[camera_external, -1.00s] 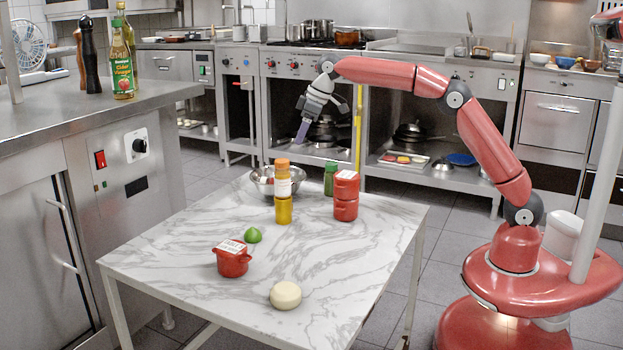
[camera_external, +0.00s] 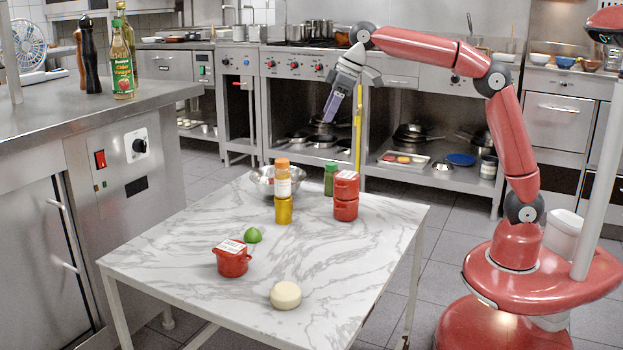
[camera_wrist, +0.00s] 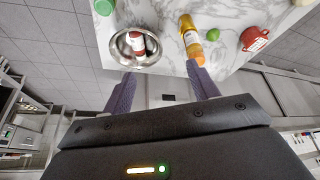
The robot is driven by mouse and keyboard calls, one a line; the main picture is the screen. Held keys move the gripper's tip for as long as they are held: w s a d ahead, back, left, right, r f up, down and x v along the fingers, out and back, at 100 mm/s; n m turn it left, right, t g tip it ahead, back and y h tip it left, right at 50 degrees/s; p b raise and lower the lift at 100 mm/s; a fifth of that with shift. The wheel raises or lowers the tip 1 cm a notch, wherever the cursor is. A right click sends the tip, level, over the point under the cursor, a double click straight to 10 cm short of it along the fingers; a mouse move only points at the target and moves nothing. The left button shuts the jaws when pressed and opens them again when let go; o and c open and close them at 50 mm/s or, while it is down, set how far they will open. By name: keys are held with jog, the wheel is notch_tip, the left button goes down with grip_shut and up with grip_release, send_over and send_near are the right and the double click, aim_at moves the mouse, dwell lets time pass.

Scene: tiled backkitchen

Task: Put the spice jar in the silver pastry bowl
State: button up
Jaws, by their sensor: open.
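The silver pastry bowl (camera_external: 258,187) stands at the far side of the marble table; in the wrist view (camera_wrist: 118,53) its inside shows. A small reddish-brown jar with a white label (camera_wrist: 138,42), which looks like the spice jar, lies inside the bowl. In the outside view the orange-capped bottle (camera_external: 283,183) stands in front of the bowl and hides its contents. My gripper (camera_external: 332,107) is raised above and beyond the table, to the right of the bowl. In the wrist view my gripper (camera_wrist: 160,72) is open, with nothing between its fingers.
The marble table (camera_external: 190,250) also holds a green jar (camera_external: 330,180), stacked red tins (camera_external: 346,196), a lime (camera_external: 253,235), a red pot (camera_external: 232,262) and a pale round item (camera_external: 285,295). A stove and steel shelves stand behind.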

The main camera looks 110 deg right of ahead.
jog(key=s+a+f+n, duration=0.1)
jog(key=s+a+f, duration=0.1)
jog(key=s+a, duration=0.6)
jog(key=s+a+f+n, duration=0.1)
jog(key=s+a+f, duration=0.1)
jog(key=s+a, duration=0.6)
jog(key=s+a+f+n+t+y, duration=0.1)
jog(key=s+a+f, duration=0.8)
jog(key=s+f, duration=0.3)
jog(key=shift+y, duration=0.3)
